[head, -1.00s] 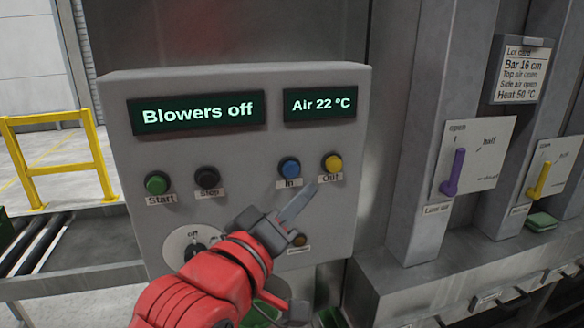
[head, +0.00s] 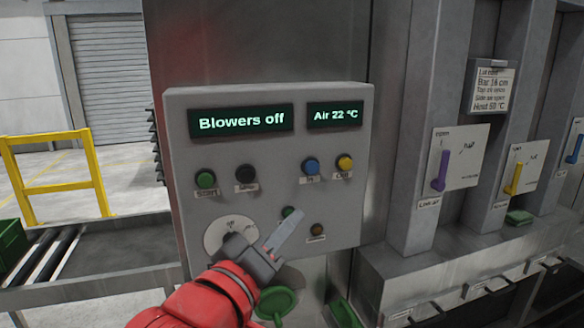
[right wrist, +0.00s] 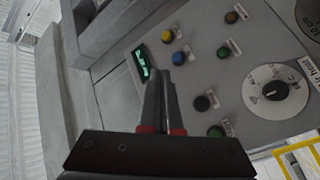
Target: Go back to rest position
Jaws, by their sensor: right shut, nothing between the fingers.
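My right gripper (head: 287,232) is shut and empty in front of the lower part of the grey control panel (head: 345,105). Its fingers are together in the right wrist view (right wrist: 158,85), with the panel beyond them. Whether the fingertips touch the panel is hard to tell, but they look apart from it. The gripper partly hides the rotary dial (head: 222,228) and sits near a small green button (head: 289,212). My left gripper is in neither view.
Several coloured levers, including a purple one (head: 440,172) and a yellow one (head: 514,179), stand on the machine at right. A yellow rail (head: 50,187) and a roller conveyor (head: 100,245) are at left.

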